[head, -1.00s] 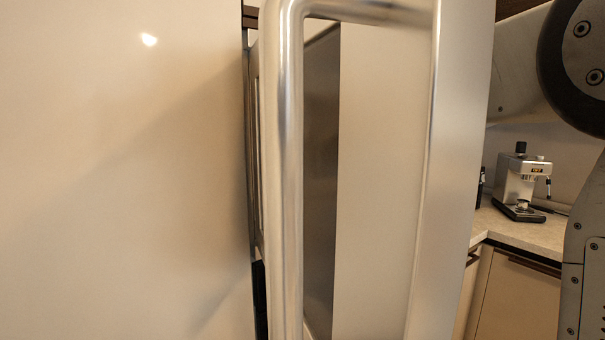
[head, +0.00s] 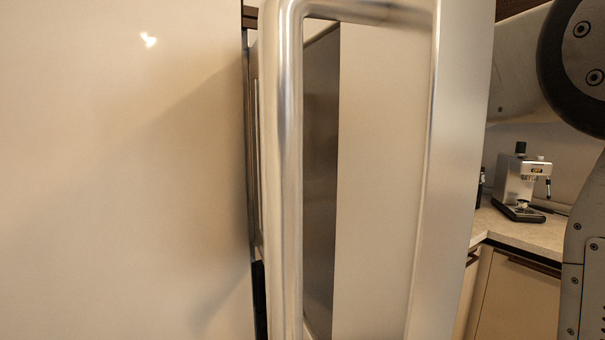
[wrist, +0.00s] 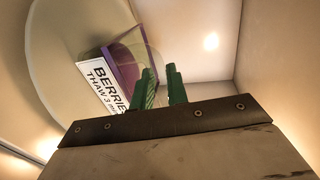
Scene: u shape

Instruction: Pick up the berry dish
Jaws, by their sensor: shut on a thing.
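The berry dish (wrist: 128,68) shows in the wrist view, a clear container with purple contents and a white label (wrist: 100,82) reading "BERRIES THAW 3", the rest cut off. My gripper (wrist: 162,82) has green fingers, shut on the dish's near right edge with a narrow gap between them. The fingers cover part of that edge, so the exact contact is hidden. The dish lies by a pale round plate (wrist: 48,60) inside a lit, light-walled compartment. The head view shows neither dish nor gripper fingers.
In the head view a tall metal handle (head: 289,180) on an open door stands close in front. A large cream panel (head: 110,200) fills the left. A coffee machine (head: 519,180) stands on the counter (head: 545,235) at right. Compartment walls (wrist: 278,75) are close to my gripper.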

